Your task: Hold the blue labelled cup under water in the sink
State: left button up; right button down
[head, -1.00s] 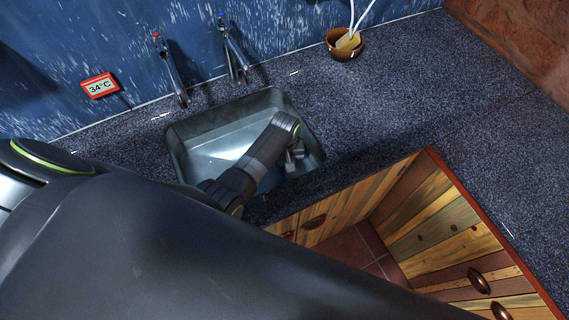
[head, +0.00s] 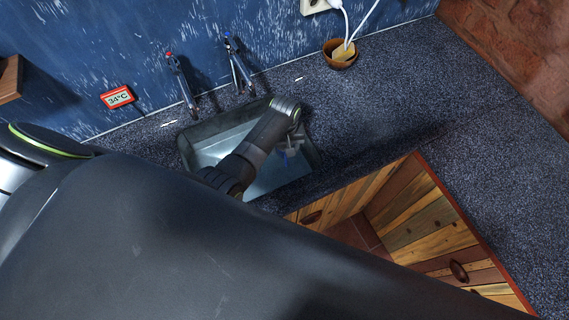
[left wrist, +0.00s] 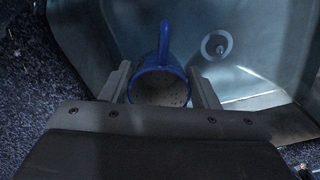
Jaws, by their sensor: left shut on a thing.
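My left gripper (left wrist: 162,88) is shut on a blue cup (left wrist: 164,42), one finger on each side of it. In the left wrist view I look into the cup's open top; its inside looks grey and speckled, and its handle points away from me. No label shows. In the head view the gripper (head: 286,150) is over the right part of the grey metal sink (head: 200,135), with the cup mostly hidden. The red-marked tap (head: 182,85) and blue-marked tap (head: 239,68) stand behind the sink. I see no water stream. My right gripper is out of view.
A red-framed display (head: 117,97) is on the wall left of the taps. A brown bowl (head: 341,60) with a sponge stands at the back right. An open wooden cabinet (head: 430,225) is in front. The dark counter (head: 430,110) is clear on the right.

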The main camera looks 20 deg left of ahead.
pick_arm(q)
notch_tip(320, 180, up, 7)
dwell(0.5)
